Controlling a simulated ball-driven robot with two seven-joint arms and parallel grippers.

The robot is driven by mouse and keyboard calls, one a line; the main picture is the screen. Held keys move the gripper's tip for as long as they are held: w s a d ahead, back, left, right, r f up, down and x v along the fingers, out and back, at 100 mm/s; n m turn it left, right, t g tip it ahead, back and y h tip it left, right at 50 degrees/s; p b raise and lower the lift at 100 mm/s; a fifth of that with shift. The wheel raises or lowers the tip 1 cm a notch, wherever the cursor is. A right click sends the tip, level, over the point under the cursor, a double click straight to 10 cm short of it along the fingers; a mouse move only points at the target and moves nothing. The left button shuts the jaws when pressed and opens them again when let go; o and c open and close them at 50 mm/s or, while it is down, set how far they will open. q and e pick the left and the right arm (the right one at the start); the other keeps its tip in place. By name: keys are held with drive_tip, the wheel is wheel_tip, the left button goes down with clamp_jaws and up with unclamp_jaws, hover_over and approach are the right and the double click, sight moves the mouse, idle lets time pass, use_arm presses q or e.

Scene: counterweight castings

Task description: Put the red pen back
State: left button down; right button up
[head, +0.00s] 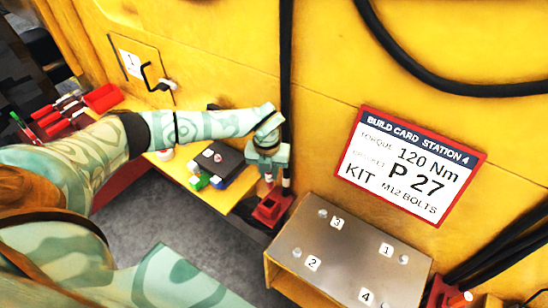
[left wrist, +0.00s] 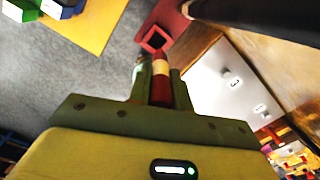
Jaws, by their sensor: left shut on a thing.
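My left gripper (head: 268,172) is shut on the red pen (left wrist: 161,82), which has a pale band and shows between the fingers in the left wrist view. A red square holder with an open top (head: 270,208) stands below the gripper, left of the grey-topped box; it also shows in the left wrist view (left wrist: 155,40). The pen's far end lines up close to the holder's opening. I cannot tell whether its tip is inside. My right gripper is out of view.
A grey-topped box (head: 345,245) with numbered labels stands right of the holder. A yellow shelf (head: 181,174) carries a dark box (head: 222,158) and small coloured blocks. A red tray (head: 103,98) lies at the left. A yellow wall with a build card (head: 410,165) rises behind.

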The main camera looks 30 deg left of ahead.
sight(269, 183)
use_arm(q)
drive_tip(key=shift+a+f+g, duration=0.1)
drive_tip(key=shift+f+g, duration=0.05)
drive_tip(key=shift+g, duration=0.15)
drive_tip(key=shift+f+b, duration=0.25)
drive_tip(key=shift+b, duration=0.1)
drive_tip(key=shift+f+b, duration=0.3)
drive_tip(key=shift+f, duration=0.05)
wheel_tip(269, 183, down, 3)
drive_tip(key=b, duration=0.3)
drive_tip(key=shift+f, duration=0.35)
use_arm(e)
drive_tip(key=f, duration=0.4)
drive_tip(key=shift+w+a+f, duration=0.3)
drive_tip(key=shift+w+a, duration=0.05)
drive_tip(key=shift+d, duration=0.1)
use_arm(q)
drive_tip(key=shift+f, duration=0.15)
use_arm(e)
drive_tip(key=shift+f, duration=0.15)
